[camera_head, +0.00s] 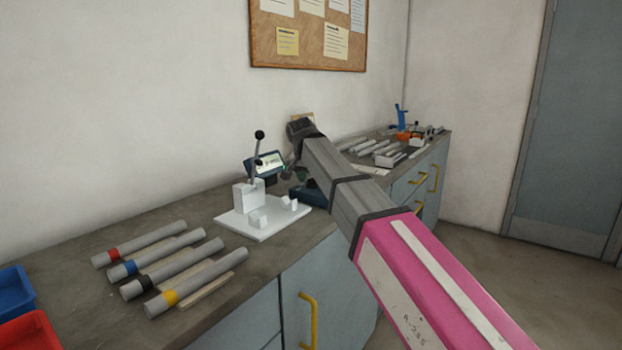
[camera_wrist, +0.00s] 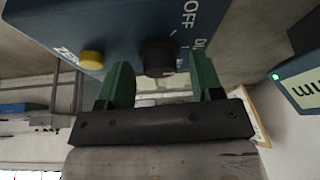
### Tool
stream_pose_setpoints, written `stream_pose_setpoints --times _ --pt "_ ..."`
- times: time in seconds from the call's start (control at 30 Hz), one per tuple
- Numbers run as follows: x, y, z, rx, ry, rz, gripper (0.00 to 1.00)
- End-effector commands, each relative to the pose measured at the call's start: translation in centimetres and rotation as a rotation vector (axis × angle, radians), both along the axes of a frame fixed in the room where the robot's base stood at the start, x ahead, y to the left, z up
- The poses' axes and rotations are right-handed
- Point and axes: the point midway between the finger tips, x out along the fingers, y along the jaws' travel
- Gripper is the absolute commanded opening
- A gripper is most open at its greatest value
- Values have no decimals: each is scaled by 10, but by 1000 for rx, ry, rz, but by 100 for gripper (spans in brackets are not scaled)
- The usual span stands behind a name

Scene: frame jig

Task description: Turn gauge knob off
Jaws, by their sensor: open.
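The gauge knob (camera_wrist: 158,55) is a round black dial on a blue box (camera_wrist: 110,28) in the wrist view. The box bears the lettering OFF beside the knob and a yellow button (camera_wrist: 91,60) near the letters ZER. My gripper (camera_wrist: 160,66) is open, with one green finger on each side of the knob and visible space between fingers and knob. I cannot tell how deep the fingertips reach along the knob. In the head view, my arm hides the knob and most of the gripper; a dark blue box (camera_head: 309,195) shows below the wrist.
A display (camera_head: 265,164) and a white fixture with a black-knobbed lever (camera_head: 250,196) stand left of my wrist. Several colour-banded tubes (camera_head: 170,268) lie at the bench front left, near blue and red bins (camera_head: 28,332). Bars and tools (camera_head: 380,150) crowd the far right bench.

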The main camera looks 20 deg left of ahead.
Motion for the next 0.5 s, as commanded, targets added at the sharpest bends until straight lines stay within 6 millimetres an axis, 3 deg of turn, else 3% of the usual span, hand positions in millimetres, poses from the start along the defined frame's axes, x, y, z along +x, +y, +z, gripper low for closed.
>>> stream_pose_setpoints --times 0.17,0.3,0.33,0.5 --pt "0 0 0 0 0 0 60" --pt "0 0 0 0 0 0 18" --pt "0 0 0 0 0 0 11" --pt "0 0 0 0 0 2 11"
